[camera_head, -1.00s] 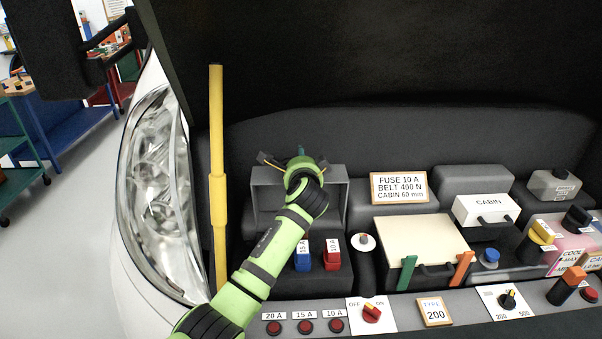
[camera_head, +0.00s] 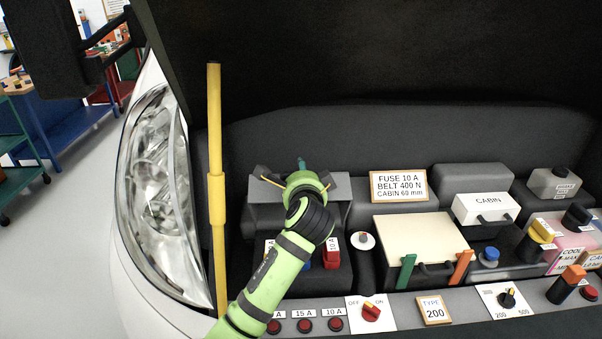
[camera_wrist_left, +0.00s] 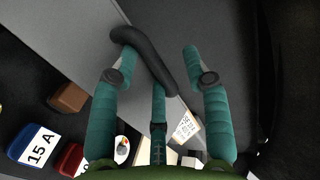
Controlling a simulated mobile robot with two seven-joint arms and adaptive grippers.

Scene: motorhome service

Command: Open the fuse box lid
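The grey fuse box (camera_head: 262,218) sits behind the fuses, left of the middle in the head view. Its top is a lighter grey face that slopes back; my wrist covers its middle, so I cannot tell how far its lid is raised. My left gripper (camera_head: 298,176) is at the top of the box with its fingers spread. In the left wrist view, a black curved handle (camera_wrist_left: 148,58) lies between the spread teal fingers (camera_wrist_left: 158,52), beside a grey panel (camera_wrist_left: 75,40). I see no grip on it. My right gripper is out of view.
A blue 15 A fuse (camera_wrist_left: 36,146) and a red 10 A fuse (camera_head: 332,252) stand in front. A yellow rod (camera_head: 215,170) rises at left. A note card (camera_head: 398,186) and beige cover (camera_head: 420,240) lie to the right. Red buttons and a switch (camera_head: 371,312) line the front edge.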

